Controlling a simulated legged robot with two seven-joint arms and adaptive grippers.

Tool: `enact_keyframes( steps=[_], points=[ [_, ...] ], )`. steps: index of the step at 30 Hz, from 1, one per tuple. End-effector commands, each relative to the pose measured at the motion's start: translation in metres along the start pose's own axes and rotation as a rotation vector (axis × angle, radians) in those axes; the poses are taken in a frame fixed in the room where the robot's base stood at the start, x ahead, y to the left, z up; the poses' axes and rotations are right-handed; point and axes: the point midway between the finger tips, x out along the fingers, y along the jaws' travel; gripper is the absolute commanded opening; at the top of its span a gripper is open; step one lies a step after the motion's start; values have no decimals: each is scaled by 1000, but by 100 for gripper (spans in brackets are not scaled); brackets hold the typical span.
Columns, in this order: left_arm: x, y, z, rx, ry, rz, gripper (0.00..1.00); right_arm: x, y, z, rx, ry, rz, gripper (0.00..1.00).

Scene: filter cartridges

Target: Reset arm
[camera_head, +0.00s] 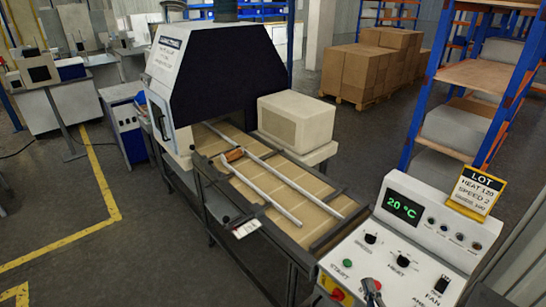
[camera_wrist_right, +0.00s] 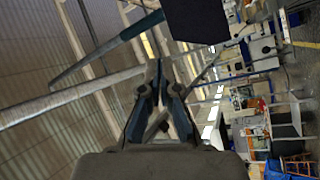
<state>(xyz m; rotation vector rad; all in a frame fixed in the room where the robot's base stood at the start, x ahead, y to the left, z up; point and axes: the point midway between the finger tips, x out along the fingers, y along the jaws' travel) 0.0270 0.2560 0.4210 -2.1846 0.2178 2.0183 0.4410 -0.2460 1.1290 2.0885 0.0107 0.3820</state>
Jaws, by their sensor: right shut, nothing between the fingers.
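My right gripper (camera_head: 372,287) shows at the bottom edge of the head view, in front of the white control panel (camera_head: 408,245) near its lower knob. I cannot tell whether it touches the panel. In the right wrist view its two fingers (camera_wrist_right: 165,80) come together at the tips, shut with nothing between them. My left gripper is in neither view.
The panel has a green 20 °C display (camera_head: 405,206), knobs and a yellow LOT card (camera_head: 474,193). A small orange-brown piece (camera_head: 233,155) lies on the conveyor (camera_head: 270,195) by the machine hood (camera_head: 215,70). Blue shelving (camera_head: 480,75) stands right. Floor at left is open.

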Motion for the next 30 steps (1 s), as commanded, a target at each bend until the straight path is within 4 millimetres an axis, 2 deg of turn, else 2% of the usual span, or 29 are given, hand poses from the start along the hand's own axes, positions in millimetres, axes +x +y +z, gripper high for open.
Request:
enact_keyframes(
  steps=[1,3,6,9,12,15,20,21,26,30],
  points=[
    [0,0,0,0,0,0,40,-15,-13,30,124,-181,-3,0],
    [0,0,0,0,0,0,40,-46,-45,70,283,-451,-49,0],
    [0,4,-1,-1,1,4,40,-98,-96,98,450,-757,-170,0],
    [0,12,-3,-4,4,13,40,-145,-140,100,562,-971,-306,0],
    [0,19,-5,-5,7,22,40,-186,-173,90,644,-1126,-438,0],
    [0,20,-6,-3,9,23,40,-221,-198,73,708,-1243,-566,0],
    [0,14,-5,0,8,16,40,-270,-226,41,794,-1384,-772,0],
    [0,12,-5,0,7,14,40,-276,-235,42,800,-1402,-802,0],
    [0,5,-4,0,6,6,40,-281,-287,76,788,-1417,-810,0],
    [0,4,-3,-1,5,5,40,-296,-337,106,782,-1436,-826,0]
  ],
)
